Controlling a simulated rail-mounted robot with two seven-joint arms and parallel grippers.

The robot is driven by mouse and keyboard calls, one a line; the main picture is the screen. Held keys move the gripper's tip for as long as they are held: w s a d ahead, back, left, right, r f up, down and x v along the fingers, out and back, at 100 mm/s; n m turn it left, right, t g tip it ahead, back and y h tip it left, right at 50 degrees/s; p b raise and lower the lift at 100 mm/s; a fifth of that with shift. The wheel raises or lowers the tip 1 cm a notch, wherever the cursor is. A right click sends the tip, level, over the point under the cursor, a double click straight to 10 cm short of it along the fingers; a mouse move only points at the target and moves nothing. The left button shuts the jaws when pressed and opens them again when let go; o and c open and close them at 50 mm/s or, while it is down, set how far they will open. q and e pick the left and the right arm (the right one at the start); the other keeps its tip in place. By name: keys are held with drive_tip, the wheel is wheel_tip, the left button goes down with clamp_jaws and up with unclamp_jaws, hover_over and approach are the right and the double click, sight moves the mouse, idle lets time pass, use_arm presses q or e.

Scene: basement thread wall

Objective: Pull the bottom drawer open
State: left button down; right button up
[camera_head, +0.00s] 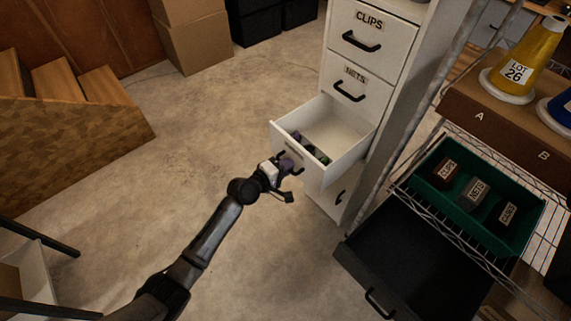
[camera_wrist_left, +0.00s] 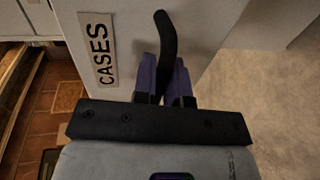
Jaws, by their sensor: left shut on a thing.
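The white drawer cabinet (camera_head: 398,95) has a drawer labelled CLIPS (camera_head: 372,45) and one labelled NETS (camera_head: 347,75), both shut. Below them a drawer (camera_head: 345,130) stands pulled out, with small dark purple and green things inside. Its front carries the label CASES (camera_wrist_left: 98,47) in the left wrist view. Below it, partly hidden, is a shut front with a black handle (camera_head: 340,197). My left gripper (camera_head: 286,168) is at the open drawer's front, its purple fingers (camera_wrist_left: 165,78) shut on the dark handle (camera_wrist_left: 166,38). My right gripper is not seen.
Wooden steps (camera_head: 80,105) stand at the left. The concrete floor (camera_head: 150,190) between is clear.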

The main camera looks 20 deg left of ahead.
use_arm(q)
drive_tip(key=c, duration=1.2)
unclamp_jaws()
drive_tip(key=shift+s+a+r, duration=0.15)
drive_tip(key=shift+s, duration=0.1)
drive_tip(key=shift+p+v, duration=2.1)
drive_tip(key=shift+v, duration=4.5)
